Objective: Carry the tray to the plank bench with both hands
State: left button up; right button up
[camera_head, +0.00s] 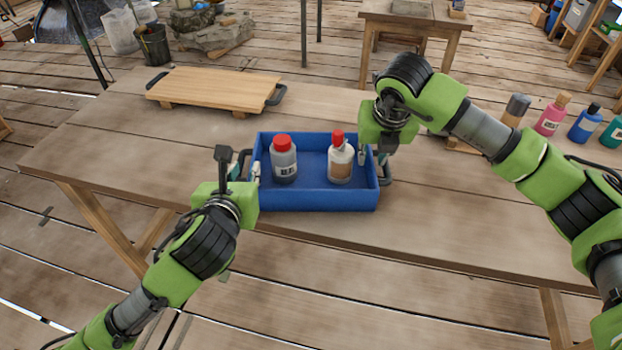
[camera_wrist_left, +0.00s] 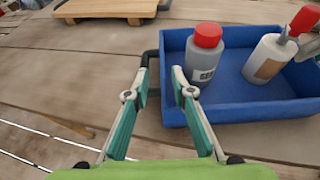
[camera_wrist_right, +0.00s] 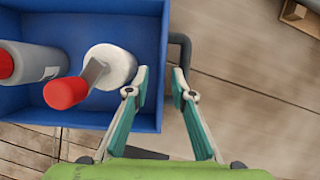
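The blue tray (camera_head: 315,198) sits on the long wooden table, with a dark handle at each short end. It holds a grey bottle with a red cap (camera_head: 284,160) and a whitish bottle with a red cap (camera_head: 341,158), both upright. My left gripper (camera_wrist_left: 160,78) is open at the tray's left handle (camera_wrist_left: 150,62), whose bar shows between and behind the fingertips. My right gripper (camera_wrist_right: 160,78) is open at the right handle (camera_wrist_right: 183,52), which runs partly behind a finger. I see no firm grip on either handle. Which surface is the plank bench is unclear; a small wooden table (camera_head: 418,20) stands at the back.
A wooden board (camera_head: 215,86) with dark handles lies on the long table (camera_head: 440,210), behind and left of the tray. Several coloured bottles (camera_head: 551,115) stand at the right. A bucket (camera_head: 153,44) and stones (camera_head: 213,32) are on the deck behind. The table between is clear.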

jog(key=v, duration=0.7)
pick_arm(q)
jog(key=shift+r, duration=0.1)
pick_arm(e)
jog(key=shift+a+r, duration=0.1)
jog(key=shift+r, duration=0.05)
